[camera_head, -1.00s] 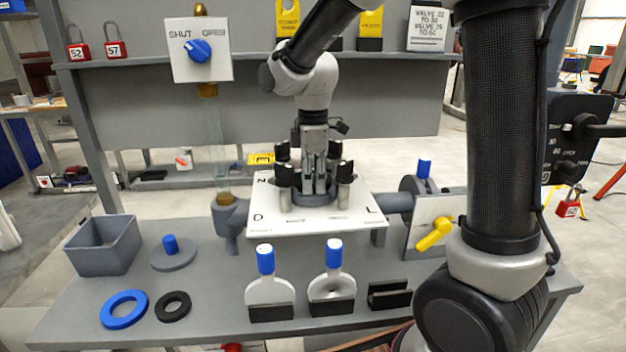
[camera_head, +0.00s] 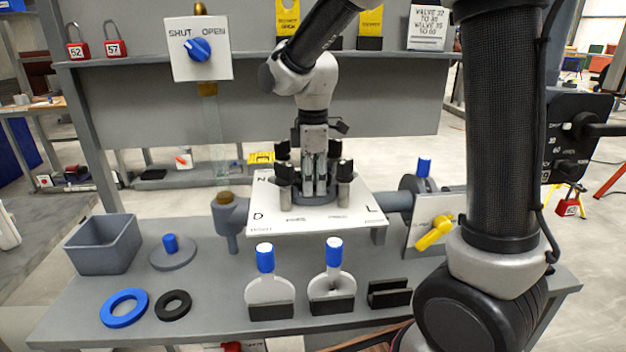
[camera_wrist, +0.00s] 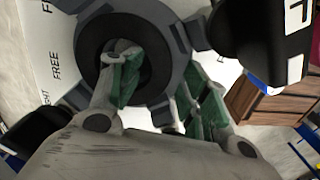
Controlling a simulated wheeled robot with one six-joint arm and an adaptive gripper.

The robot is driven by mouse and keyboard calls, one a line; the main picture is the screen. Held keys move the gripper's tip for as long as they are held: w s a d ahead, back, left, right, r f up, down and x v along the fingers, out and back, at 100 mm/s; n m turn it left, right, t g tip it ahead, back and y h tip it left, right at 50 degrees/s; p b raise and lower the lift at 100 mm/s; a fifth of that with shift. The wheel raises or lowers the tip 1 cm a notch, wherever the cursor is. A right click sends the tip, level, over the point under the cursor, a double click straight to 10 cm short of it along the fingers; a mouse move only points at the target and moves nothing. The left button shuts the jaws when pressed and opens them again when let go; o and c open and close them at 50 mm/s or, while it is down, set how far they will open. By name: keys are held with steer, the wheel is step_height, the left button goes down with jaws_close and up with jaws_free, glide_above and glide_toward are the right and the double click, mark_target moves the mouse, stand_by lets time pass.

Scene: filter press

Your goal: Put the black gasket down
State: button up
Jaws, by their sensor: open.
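My gripper (camera_head: 315,190) points down into the grey flange (camera_head: 300,200) on the white plate, between several upright black-capped studs. In the wrist view my gripper (camera_wrist: 160,88) has its green-padded fingers apart. A black ring (camera_wrist: 156,62), which looks like a black gasket, lies inside the grey flange ring there. One finger reaches over its opening, and I cannot tell whether it touches the ring. In the head view the fingers and studs hide this ring. Another black gasket (camera_head: 173,305) lies flat on the bench at the front left, beside a blue ring (camera_head: 124,308).
The studs stand close around my gripper. Two blue-handled paddles (camera_head: 265,285) stand in black holders on the front bench, beside an empty black holder (camera_head: 389,294). A grey bin (camera_head: 103,246) and a blue-knobbed disc (camera_head: 172,254) are at left. A yellow-handled valve (camera_head: 435,233) is at right.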

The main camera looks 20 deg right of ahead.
step_height(320, 180, up, 12)
steer(key=f, duration=0.1)
steer(key=s+d+f+m+t, duration=0.1)
steer(key=s+d+m+t, duration=0.1)
steer(key=s+d+m, duration=0.5)
steer(key=s+d+f+m+t, duration=0.1)
steer(key=s+d+m+t, duration=0.1)
steer(key=s+d+m, duration=0.6)
steer(key=s, duration=0.6)
steer(key=shift+d+m, duration=0.15)
steer(key=shift+m, duration=0.25)
